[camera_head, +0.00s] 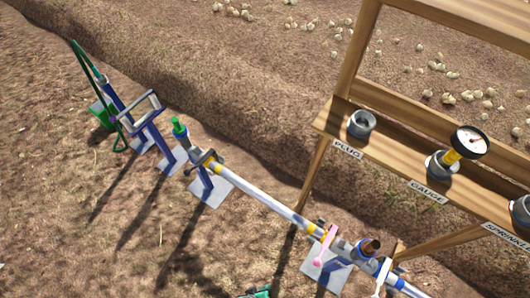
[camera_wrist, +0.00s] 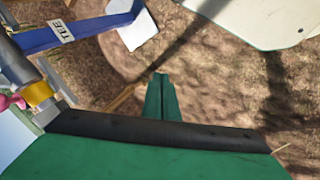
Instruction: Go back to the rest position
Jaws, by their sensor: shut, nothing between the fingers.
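My gripper (camera_wrist: 160,78) shows in the wrist view with its green fingers shut together and nothing between them. It points over bare brown ground. A small teal piece at the bottom edge of the head view looks like part of my gripper, but most of it is out of frame. In the wrist view the gripper is apart from a blue support labelled TEE (camera_wrist: 62,31) at the upper left. A yellow collar (camera_wrist: 40,93) and a pink handle (camera_wrist: 10,101) lie left of the gripper.
In the head view a white pipe (camera_head: 262,198) on stands runs diagonally to the lower right. A wooden shelf (camera_head: 400,150) at right holds a plug (camera_head: 361,124), a gauge (camera_head: 469,142) and a grey fitting. A green hose (camera_head: 84,70) stands upper left. The lower-left ground is clear.

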